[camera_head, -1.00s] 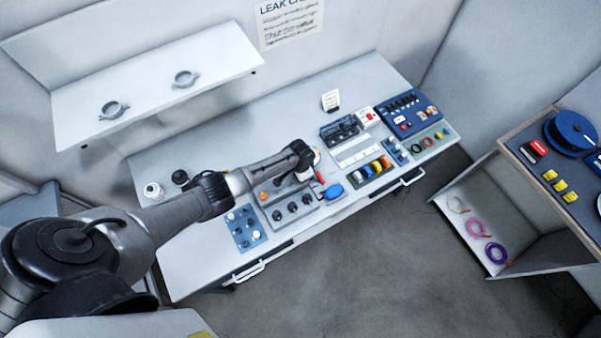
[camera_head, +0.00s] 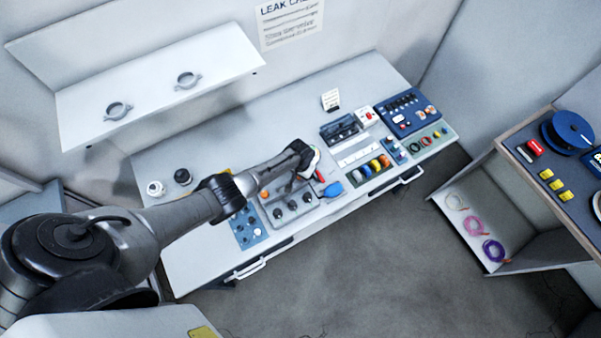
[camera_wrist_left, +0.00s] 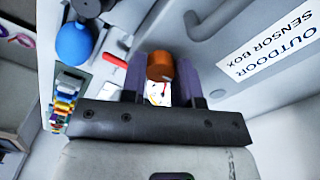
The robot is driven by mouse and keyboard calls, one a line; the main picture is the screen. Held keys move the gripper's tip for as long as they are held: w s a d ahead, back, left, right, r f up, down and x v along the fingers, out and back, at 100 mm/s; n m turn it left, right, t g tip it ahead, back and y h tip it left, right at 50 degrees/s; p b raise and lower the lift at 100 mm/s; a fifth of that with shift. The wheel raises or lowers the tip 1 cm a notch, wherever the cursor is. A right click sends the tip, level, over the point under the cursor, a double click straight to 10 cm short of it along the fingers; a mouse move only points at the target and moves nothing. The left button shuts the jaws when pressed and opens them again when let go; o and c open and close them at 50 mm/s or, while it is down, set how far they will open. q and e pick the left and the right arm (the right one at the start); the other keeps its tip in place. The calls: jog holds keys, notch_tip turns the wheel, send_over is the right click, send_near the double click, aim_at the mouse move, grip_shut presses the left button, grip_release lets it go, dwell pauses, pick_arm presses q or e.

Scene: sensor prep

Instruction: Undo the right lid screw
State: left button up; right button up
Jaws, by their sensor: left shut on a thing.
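The grey sensor box (camera_head: 291,213) lies on the bench, with an orange screw (camera_head: 264,194) at its left side. In the left wrist view its lid bears a white label (camera_wrist_left: 270,50) reading "OUTDOOR SENSOR BOX". My left gripper (camera_wrist_left: 160,80) is over the right side of the box, its fingers shut on an orange-brown cylindrical screw head (camera_wrist_left: 160,66). In the head view, my left gripper's wrist covers this screw. I cannot tell how far it sits in the lid. My right gripper is in neither view.
Right of the box are a blue bulb (camera_head: 331,190), a red-handled tool (camera_head: 320,176) and a rack of coloured rolls (camera_head: 371,168). A blue pad with small parts (camera_head: 247,226) lies to the left. The bench (camera_head: 200,255) is bare at its front left.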

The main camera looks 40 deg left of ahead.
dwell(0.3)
pick_arm(q)
jog(key=o, duration=0.9)
jog(key=shift+o, duration=0.2)
jog(key=shift+r, duration=0.55)
notch_tip(320, 180, up, 13)
jog(key=p, duration=0.2)
jog(key=shift+f, duration=0.2)
